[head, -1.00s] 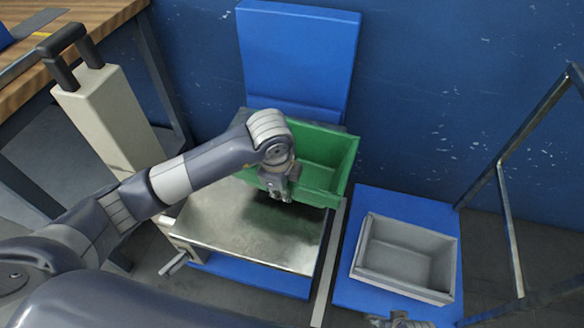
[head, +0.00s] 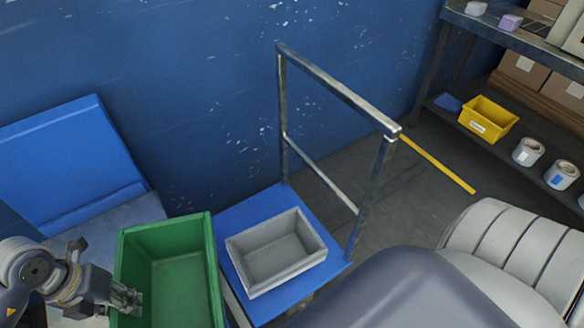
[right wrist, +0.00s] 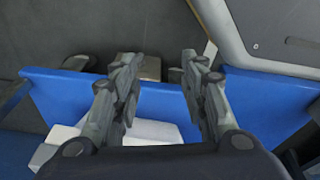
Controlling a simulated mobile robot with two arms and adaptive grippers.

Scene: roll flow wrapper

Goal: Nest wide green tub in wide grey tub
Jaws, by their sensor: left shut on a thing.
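The wide green tub (head: 182,283) is at the lower left of the head view, upright and empty. My left gripper (head: 128,300) is shut on its left wall. The wide grey tub (head: 276,252) stands empty on the blue platform of a cart, to the right of the green tub and apart from it. My right gripper (right wrist: 160,95) shows in the right wrist view with its two fingers spread and nothing between them. A whitish shape, maybe part of a tub, lies below its left finger.
The cart's blue platform (head: 232,222) has a metal push frame (head: 335,85) along its right side. A metal table (head: 125,225) with a blue back panel stands at the left.

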